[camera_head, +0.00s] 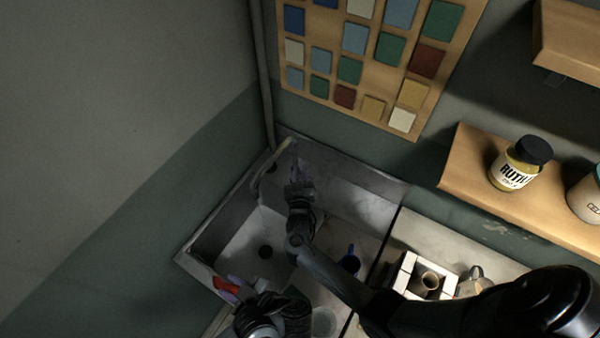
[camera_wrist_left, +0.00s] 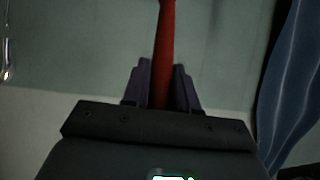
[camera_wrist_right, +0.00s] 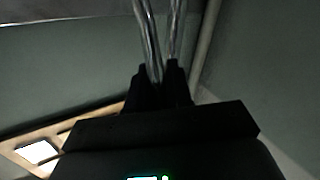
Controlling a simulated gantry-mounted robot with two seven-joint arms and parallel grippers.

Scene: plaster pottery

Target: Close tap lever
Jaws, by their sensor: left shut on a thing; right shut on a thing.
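The grey metal tap (camera_head: 268,168) stands at the back corner of the sink, its spout curving over the basin. My right gripper (camera_head: 294,172) is at the tap and shut on its slim metal lever, beside the spout. In the right wrist view, shiny metal rods (camera_wrist_right: 150,40) rise from between the fingertips (camera_wrist_right: 160,82); which rod is the lever is hard to tell. My left gripper (camera_head: 240,291) is shut on a red handle (camera_wrist_left: 165,45) near the front left rim of the sink. The red thing also shows in the head view (camera_head: 226,284).
The sink basin (camera_head: 238,249) has a dark drain (camera_head: 265,252). A wall shelf (camera_head: 463,170) holds a labelled jar (camera_head: 519,165).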

